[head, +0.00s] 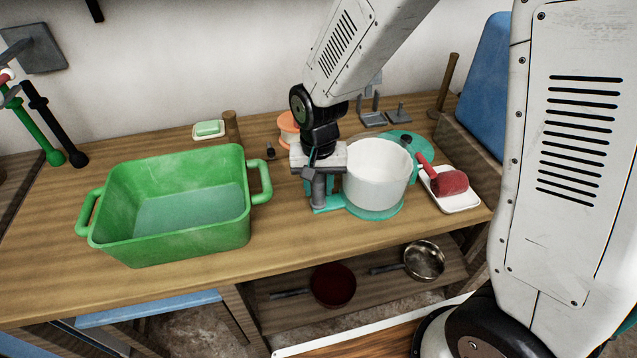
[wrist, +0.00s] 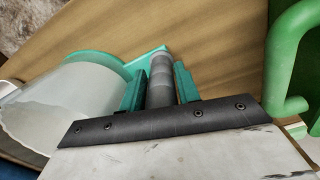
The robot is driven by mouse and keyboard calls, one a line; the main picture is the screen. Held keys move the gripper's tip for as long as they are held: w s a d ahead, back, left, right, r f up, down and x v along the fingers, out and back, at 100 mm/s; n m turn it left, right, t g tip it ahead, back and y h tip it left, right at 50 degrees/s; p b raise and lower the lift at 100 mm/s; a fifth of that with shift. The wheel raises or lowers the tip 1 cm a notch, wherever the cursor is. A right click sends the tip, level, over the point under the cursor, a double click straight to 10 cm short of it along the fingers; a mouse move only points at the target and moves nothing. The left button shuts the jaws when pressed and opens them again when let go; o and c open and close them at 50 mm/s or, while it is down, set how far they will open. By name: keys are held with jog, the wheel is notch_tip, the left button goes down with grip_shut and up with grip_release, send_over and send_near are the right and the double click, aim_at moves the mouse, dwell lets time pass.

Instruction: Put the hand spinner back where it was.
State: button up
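The hand spinner appears to be the white drum (head: 378,180) on a teal base (head: 376,212), upright at the right part of the wooden counter. A grey upright handle (head: 319,190) rises from a teal foot at its left side. My gripper (wrist: 160,88) has its teal fingers on both sides of this handle, and they look closed on it. The drum also shows at the left of the wrist view (wrist: 45,105). A teal disc (head: 405,141) with a dark knob lies behind the drum, partly hidden. I cannot tell whether the base touches the counter.
A green tub (head: 176,240) stands left of my gripper. A white tray (head: 460,201) with a red roller (head: 449,183) lies close right of the drum. An orange-and-white spool (head: 288,130) and a green soap (head: 207,128) are behind. Free counter (head: 310,245) lies in front.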

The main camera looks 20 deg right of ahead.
jog(key=shift+o, duration=1.2)
jog(key=shift+r, duration=0.1)
notch_tip(320, 180, up, 12)
jog(key=shift+f, duration=0.1)
jog(key=shift+d+r, duration=0.1)
jog(key=shift+r, duration=0.2)
jog(key=s+d+r+n, duration=0.1)
jog(key=s+d+r, duration=0.2)
jog(key=s, duration=0.4)
jog(key=s+d+r, duration=0.2)
jog(key=s+d, duration=0.3)
jog(key=s, duration=0.2)
jog(key=s+d+r+n+t, duration=0.1)
jog(key=s+d+r, duration=0.2)
jog(key=s+d, duration=0.2)
jog(key=shift+s+r+n, duration=0.3)
jog(key=shift+s, duration=0.9)
